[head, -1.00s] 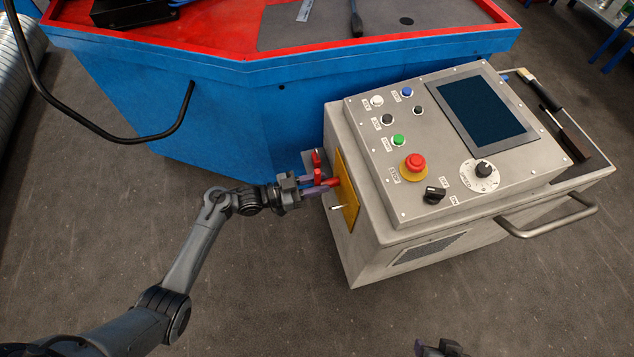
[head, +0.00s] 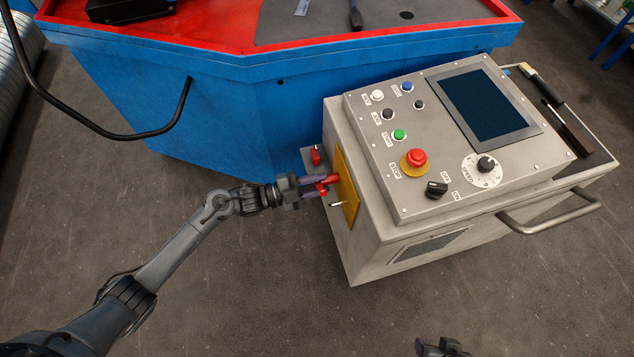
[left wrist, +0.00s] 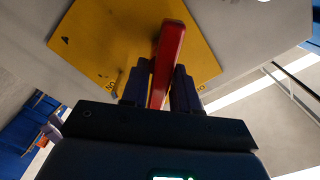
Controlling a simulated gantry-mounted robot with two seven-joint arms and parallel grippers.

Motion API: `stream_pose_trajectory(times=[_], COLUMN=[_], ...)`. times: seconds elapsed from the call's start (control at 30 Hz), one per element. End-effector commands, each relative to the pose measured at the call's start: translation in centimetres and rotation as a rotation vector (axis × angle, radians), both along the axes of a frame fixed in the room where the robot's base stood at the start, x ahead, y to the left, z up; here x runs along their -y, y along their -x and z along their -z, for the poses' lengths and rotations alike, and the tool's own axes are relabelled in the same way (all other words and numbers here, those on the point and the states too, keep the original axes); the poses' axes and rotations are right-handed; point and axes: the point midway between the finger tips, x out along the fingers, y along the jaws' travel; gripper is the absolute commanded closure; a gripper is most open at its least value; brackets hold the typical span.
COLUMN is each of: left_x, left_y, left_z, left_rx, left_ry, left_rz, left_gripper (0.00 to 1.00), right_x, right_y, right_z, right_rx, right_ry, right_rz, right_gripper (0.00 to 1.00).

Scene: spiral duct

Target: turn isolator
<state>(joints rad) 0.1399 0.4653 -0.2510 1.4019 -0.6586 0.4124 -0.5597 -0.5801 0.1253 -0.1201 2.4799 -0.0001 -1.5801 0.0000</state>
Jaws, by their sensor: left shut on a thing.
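The isolator is a red handle (head: 329,178) on a yellow plate (head: 349,196) on the left side of the grey control cabinet (head: 385,240). In the left wrist view, the red handle (left wrist: 168,58) stands upright in the picture, in front of the tilted yellow plate (left wrist: 100,38). My left gripper (head: 316,186) is at the plate with its purple fingers around the handle. In the left wrist view, the left gripper (left wrist: 160,88) is shut on the handle, one finger on each side. Part of my right gripper (head: 440,347) shows at the bottom edge; its jaws are unclear.
A second small red part (head: 316,155) sits beside the plate, near the blue bench (head: 230,110). The cabinet top carries buttons, a red stop button (head: 414,158), a black switch (head: 437,189) and a screen (head: 484,103). A metal rail (head: 550,220) juts from its front. Floor left of the cabinet is clear.

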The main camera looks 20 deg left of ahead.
Motion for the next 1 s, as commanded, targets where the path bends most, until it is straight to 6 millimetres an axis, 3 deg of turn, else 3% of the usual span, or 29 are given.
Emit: stream_pose_trajectory(times=[0.5, 1.0], left_x=[0.2, 0.2], left_y=[0.2, 0.3], left_z=[0.7, 1.0], left_rx=[0.369, 0.554], left_ry=[-0.296, -0.444], left_rz=[0.002, 0.001], left_gripper=[1.00, 1.00], right_x=[-0.2, -0.1], right_y=[0.0, 0.0], right_z=[1.5, 2.2], right_rx=[0.000, 0.000], right_ry=[-0.009, -0.004], right_rz=[0.005, 0.003], right_gripper=[0.46, 0.46])
